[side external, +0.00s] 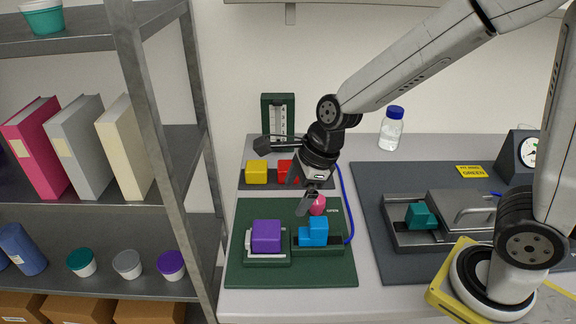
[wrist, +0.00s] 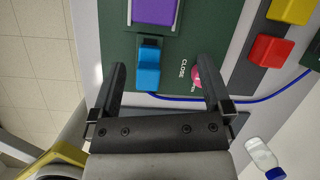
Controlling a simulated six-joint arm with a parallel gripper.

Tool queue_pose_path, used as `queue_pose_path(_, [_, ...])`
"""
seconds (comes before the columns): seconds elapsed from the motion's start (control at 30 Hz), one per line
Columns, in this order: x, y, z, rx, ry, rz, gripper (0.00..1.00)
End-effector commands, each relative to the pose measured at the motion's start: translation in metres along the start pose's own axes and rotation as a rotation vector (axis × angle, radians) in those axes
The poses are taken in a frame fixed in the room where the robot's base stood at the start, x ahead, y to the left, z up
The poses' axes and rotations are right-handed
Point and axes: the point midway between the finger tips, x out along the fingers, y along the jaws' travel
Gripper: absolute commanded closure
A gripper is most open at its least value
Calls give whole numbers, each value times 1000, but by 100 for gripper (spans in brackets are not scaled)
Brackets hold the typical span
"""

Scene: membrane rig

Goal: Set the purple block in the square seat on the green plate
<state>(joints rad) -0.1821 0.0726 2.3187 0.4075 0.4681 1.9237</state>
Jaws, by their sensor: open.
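The purple block (side external: 266,236) sits upright in a light square seat (side external: 266,257) at the front left of the green plate (side external: 290,208). In the wrist view the purple block (wrist: 155,11) is partly cut off by the top edge, with a pale rim around it. My gripper (side external: 308,205) is open above the back right of the plate, apart from the purple block. In the wrist view its fingers (wrist: 164,72) are spread with nothing held between them. The blue block (side external: 313,231) sits on a dark track to the right of the seat.
A pink knob (side external: 318,205) is close to my gripper, near the words on the plate. Yellow (side external: 257,171) and red (side external: 286,168) blocks stand on a dark strip behind. A blue cable runs along the plate's right side. A grey rig with a teal block (side external: 421,215) stands right.

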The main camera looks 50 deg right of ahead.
Motion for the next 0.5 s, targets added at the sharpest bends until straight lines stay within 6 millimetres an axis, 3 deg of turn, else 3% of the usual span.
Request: queue_pose_path(0.5, [2, 2, -57, -876, 116, 8, 0])
